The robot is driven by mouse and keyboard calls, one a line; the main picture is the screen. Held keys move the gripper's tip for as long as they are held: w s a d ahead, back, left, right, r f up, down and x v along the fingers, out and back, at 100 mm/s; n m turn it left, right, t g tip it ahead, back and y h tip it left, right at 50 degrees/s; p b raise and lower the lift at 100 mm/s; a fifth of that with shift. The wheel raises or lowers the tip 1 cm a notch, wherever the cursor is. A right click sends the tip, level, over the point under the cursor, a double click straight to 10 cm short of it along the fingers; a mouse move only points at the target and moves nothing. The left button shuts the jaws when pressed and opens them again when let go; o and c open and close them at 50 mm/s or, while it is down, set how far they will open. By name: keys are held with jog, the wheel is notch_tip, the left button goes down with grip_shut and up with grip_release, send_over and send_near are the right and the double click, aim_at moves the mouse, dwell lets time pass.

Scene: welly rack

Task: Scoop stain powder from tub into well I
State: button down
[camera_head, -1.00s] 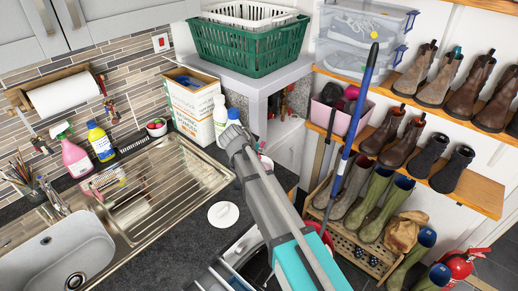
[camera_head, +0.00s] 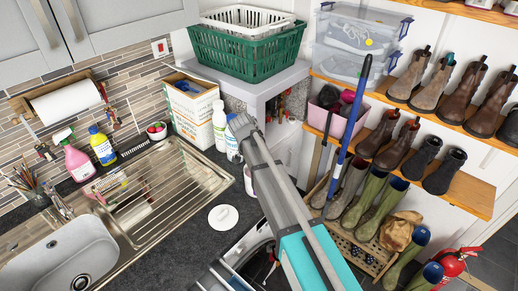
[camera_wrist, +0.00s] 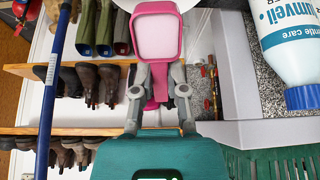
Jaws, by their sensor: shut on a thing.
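My gripper (camera_wrist: 158,98) is shut on a pink scoop (camera_wrist: 155,58) in the wrist view. The scoop's squarish bowl shows a pale pink, smooth inside; I cannot tell whether that is powder or the bare bowl. In the head view my gripper (camera_head: 243,126) is over the counter's right end, in front of the white bottles, and the scoop is hidden there. A white tub-like container (camera_head: 248,181) stands partly behind my arm; its contents are hidden. A round white lid (camera_head: 223,217) lies on the counter. I cannot make out well I.
White bottles (camera_head: 219,126) and a cardboard box (camera_head: 190,105) stand close left of my gripper. A green basket (camera_head: 247,52) sits on the ledge above. A blue pole (camera_head: 348,130) stands to the right, before the boot shelves (camera_head: 470,196). The sink (camera_head: 75,258) is at left.

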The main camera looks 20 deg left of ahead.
jog(key=shift+w+d+r+g+y+p, duration=0.1)
jog(key=shift+w+r+g+y+p, duration=0.2)
jog(key=shift+r+g+p, duration=0.55)
jog(key=shift+w+d+r+g+y+p, duration=0.1)
jog(key=shift+w+r+g+y+p, duration=0.2)
jog(key=shift+g+p, duration=0.55)
jog(key=shift+w, duration=0.1)
jog(key=shift+f, duration=0.1)
